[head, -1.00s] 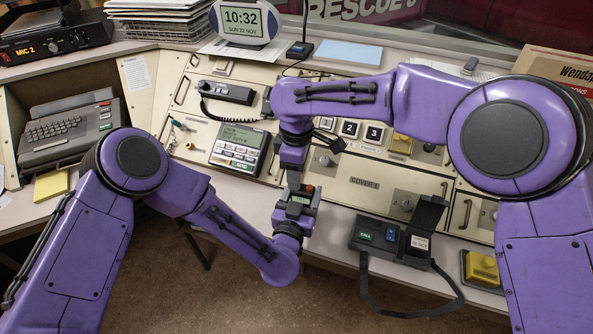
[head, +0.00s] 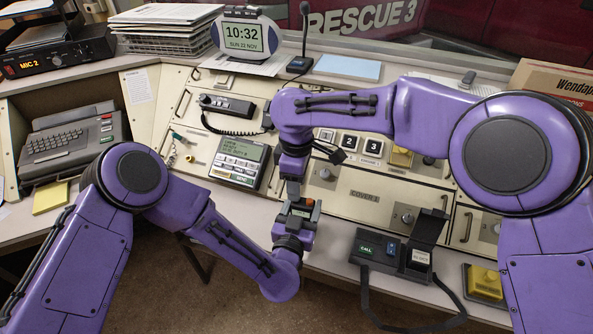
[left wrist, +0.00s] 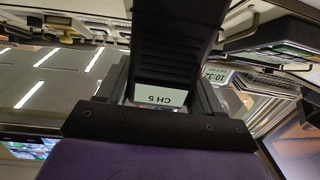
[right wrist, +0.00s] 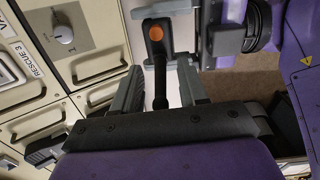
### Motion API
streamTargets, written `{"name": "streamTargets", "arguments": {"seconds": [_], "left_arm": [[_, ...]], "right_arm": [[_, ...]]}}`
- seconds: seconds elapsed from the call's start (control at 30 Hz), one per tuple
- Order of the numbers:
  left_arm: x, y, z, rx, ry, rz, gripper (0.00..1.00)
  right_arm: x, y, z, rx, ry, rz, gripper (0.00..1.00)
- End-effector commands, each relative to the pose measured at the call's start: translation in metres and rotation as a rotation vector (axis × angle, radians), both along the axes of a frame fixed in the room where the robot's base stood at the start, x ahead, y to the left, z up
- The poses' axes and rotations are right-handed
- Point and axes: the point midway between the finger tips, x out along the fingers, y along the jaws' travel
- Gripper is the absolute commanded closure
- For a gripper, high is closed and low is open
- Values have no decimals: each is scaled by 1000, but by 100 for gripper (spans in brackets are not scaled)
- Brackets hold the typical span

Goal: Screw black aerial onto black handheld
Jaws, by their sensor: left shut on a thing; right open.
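The black handheld (left wrist: 175,40) is shut in my left gripper (left wrist: 162,95), its label reading CH 5. In the head view the handheld (head: 300,212) is upright in front of the console, with an orange knob on top. The black aerial (right wrist: 160,85) shows as a thin dark rod in the right wrist view, its far end at the handheld's top beside the orange knob. My right gripper (right wrist: 158,92) is open, with its fingers on either side of the aerial, apart from it. I cannot tell how far the aerial is screwed in.
The console panel (head: 350,190) with drawers lies just behind. A black call unit (head: 390,255) with a looped strap is at the right on the counter edge. A keypad unit (head: 240,163) and a corded handset (head: 228,106) lie to the left. Open floor is below.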

Motion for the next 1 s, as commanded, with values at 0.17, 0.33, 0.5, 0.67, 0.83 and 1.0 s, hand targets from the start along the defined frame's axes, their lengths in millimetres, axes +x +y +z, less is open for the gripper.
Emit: {"name": "streamTargets", "arguments": {"seconds": [0.17,0.33,0.5,0.67,0.83,1.0], "left_arm": [[0,0,0,0,0,0,100],[0,0,0,0,0,0,100],[0,0,0,0,0,0,100],[0,0,0,0,0,0,100],[0,0,0,0,0,0,100],[0,0,0,0,0,0,4]], "right_arm": [[1,0,37,2,-4,-1,57],[1,0,77,2,-4,0,57],[1,0,103,1,-1,0,57],[0,0,112,0,0,0,57],[0,0,112,0,0,0,57],[0,0,112,0,0,0,57]]}}
